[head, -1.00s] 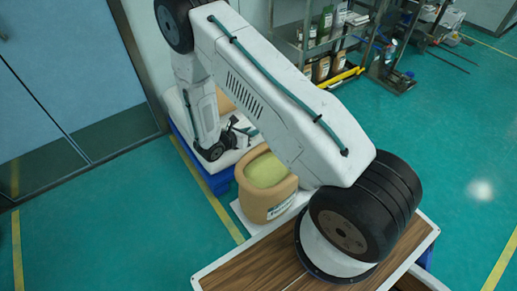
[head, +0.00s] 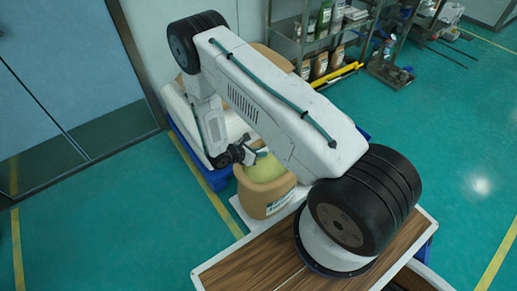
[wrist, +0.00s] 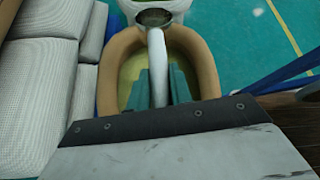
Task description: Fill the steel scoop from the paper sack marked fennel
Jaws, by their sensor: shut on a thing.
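An open tan paper sack (head: 262,205) stands beside the wood-topped surface in the head view, full of pale yellow-green material. Its label is partly visible, but I cannot read it. My gripper (head: 256,153) is over the back left of the sack's mouth. In the wrist view the teal fingers of my gripper (wrist: 158,86) are shut on the pale handle of the steel scoop (wrist: 157,52). The scoop's round steel bowl lies toward the far rim of the sack (wrist: 107,75).
White woven sacks (wrist: 38,85) are stacked left of the open sack in the wrist view. A blue pallet (head: 217,180) lies under the stack. A wood-topped surface (head: 245,272) is in front. A metal shelf (head: 285,28) with bags stands at the back right.

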